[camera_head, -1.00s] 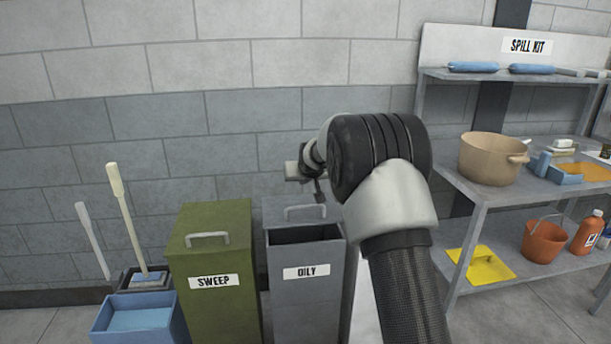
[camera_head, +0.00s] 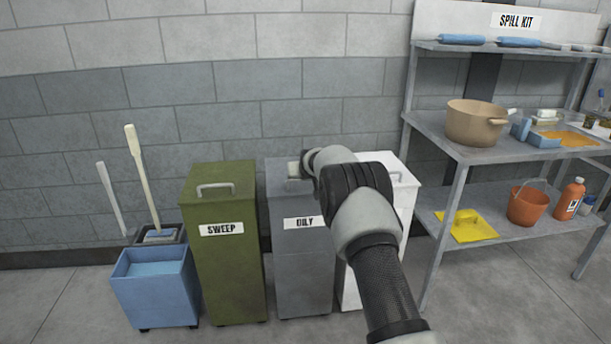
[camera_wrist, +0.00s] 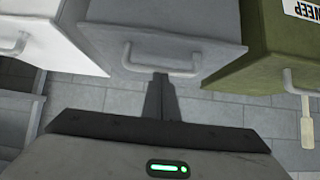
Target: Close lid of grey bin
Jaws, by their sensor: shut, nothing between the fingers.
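The grey bin (camera_head: 305,270), labelled OILY, stands between a green bin and a white bin. Its lid (camera_head: 280,185) lies down over the top in the head view, and no dark opening shows at its front. In the wrist view the lid (camera_wrist: 190,28) is a flat grey panel with a looped handle (camera_wrist: 160,68). My gripper (camera_wrist: 161,82) is shut and empty, its dark fingertips right by the handle; I cannot tell whether they touch. In the head view my arm hides the lid's right side, the handle and the fingertips.
The green SWEEP bin (camera_head: 222,270) is close on the left, the white bin (camera_head: 405,190) close on the right. A blue bucket (camera_head: 155,290) stands far left. A metal shelf (camera_head: 460,150) with a pot (camera_head: 475,125) stands right. Floor in front is clear.

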